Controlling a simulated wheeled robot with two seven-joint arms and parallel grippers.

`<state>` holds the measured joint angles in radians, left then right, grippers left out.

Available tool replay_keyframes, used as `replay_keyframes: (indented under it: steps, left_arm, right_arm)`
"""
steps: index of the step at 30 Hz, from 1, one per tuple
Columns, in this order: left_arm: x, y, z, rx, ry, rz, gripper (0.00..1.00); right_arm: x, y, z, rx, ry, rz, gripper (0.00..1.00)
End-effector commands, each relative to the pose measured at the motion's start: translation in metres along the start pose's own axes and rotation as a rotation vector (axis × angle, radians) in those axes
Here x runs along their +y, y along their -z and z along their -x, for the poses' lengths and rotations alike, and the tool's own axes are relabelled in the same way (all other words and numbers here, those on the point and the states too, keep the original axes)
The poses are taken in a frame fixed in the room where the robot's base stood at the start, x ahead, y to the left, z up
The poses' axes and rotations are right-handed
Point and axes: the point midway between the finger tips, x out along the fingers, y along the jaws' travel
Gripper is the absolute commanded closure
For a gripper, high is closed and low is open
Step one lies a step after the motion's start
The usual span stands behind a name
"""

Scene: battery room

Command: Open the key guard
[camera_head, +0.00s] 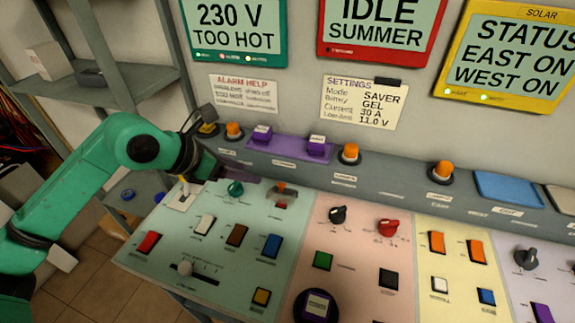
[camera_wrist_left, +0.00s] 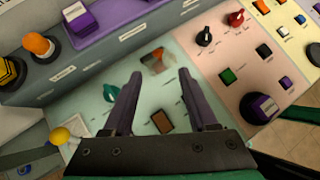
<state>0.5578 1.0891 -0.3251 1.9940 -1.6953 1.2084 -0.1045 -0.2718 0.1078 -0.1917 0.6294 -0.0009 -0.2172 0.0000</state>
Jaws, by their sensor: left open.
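A small greyish cover with a red-orange part (camera_head: 282,194) sits on the pale green panel, near its back right. It looks like the key guard, but it is too small to tell for sure or to see whether it is raised. In the left wrist view the same piece (camera_wrist_left: 156,62) shows just beyond the fingertips. My left gripper (camera_head: 243,179) is open and empty, over the back of the green panel and left of this piece. In the left wrist view its two dark fingers (camera_wrist_left: 160,76) point toward it, apart from each other. My right gripper is not in view.
A green knob (camera_head: 235,188) lies close to my left fingers. A brown switch (camera_head: 237,235) and a blue switch (camera_head: 271,246) stand in front. The raised ledge behind carries an orange button (camera_head: 234,131) and purple switches (camera_head: 262,134). The yellow-tipped lever (camera_wrist_left: 60,136) is left.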

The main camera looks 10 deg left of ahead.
Motion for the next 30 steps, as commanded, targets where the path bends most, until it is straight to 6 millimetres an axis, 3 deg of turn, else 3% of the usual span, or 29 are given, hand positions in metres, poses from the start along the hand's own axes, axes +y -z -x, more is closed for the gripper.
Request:
replay_keyframes:
  steps: [4, 8, 15, 18, 28, 29, 30]
  left_arm:
    - [-0.001, -0.002, -0.021, 0.000, 0.007, 0.004, 0.42]
    - [-0.003, -0.004, -0.054, -0.001, 0.009, 0.005, 0.42]
    - [-0.003, -0.002, -0.117, 0.001, 0.008, 0.004, 0.42]
    - [-0.001, -0.001, -0.134, 0.000, 0.006, 0.005, 0.42]
    - [-0.001, 0.001, -0.145, 0.001, 0.004, 0.000, 0.42]
    - [-0.001, 0.001, -0.144, 0.001, 0.004, 0.000, 0.49]
    - [-0.001, 0.001, -0.144, 0.001, 0.004, 0.000, 0.65]
  right_arm:
    - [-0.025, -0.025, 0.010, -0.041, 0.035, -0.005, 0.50]
    - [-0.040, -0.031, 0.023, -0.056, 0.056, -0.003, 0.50]
    - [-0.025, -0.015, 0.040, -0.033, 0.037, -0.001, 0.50]
    - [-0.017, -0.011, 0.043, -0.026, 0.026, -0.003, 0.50]
    - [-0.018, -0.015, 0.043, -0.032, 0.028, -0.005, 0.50]
    - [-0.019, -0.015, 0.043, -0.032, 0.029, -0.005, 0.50]
    - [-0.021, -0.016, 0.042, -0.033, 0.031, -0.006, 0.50]
